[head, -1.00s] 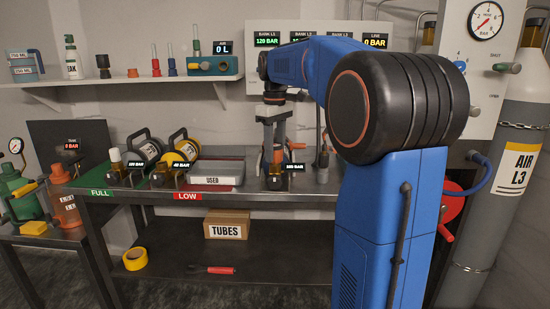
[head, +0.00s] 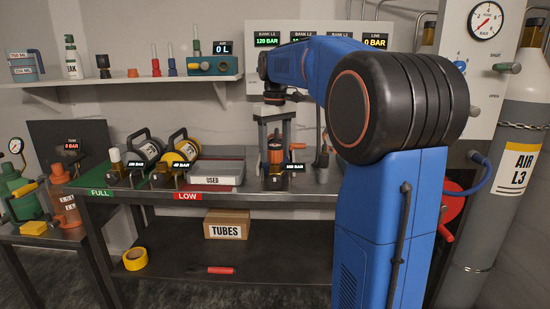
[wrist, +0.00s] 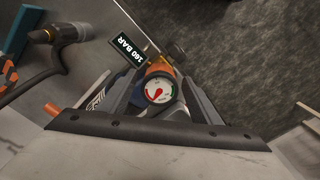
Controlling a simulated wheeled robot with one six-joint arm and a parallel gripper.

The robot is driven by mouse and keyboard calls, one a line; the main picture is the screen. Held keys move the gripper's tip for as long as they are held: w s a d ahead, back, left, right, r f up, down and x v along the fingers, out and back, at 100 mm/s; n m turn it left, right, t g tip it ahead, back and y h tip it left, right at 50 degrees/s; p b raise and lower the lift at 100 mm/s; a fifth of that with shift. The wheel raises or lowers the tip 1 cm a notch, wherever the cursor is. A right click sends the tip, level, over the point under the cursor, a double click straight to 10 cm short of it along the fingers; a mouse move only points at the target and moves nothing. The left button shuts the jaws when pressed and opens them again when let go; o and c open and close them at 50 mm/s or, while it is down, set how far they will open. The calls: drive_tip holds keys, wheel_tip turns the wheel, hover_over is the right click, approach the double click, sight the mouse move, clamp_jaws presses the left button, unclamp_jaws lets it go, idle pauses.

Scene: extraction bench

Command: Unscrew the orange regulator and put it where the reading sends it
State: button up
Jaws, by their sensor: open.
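The orange regulator (head: 275,150) stands upright on the bench in the head view, with a dark mount at its foot. In the wrist view the orange regulator (wrist: 158,68) shows a round white gauge (wrist: 160,90) with a red needle. A small display (wrist: 126,52) beside it reads 160 BAR. My gripper (head: 275,140) points down over the regulator, one finger on each side. In the wrist view my gripper (wrist: 155,80) is open, with the regulator between its fingers; contact cannot be told. The regulator's threaded joint is hidden.
A hose with a nozzle (wrist: 60,35) is close in the wrist view.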

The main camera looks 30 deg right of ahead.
drive_tip(key=m, duration=0.8)
drive_tip(key=shift+m, duration=0.4)
drive_tip(key=m, duration=0.3)
drive_tip(key=shift+m, duration=0.4)
drive_tip(key=m, duration=0.4)
drive_tip(key=shift+m, duration=0.3)
drive_tip(key=c, duration=1.2)
drive_tip(key=n, duration=0.4)
drive_tip(key=shift+n, duration=0.3)
drive_tip(key=shift+c, duration=0.4)
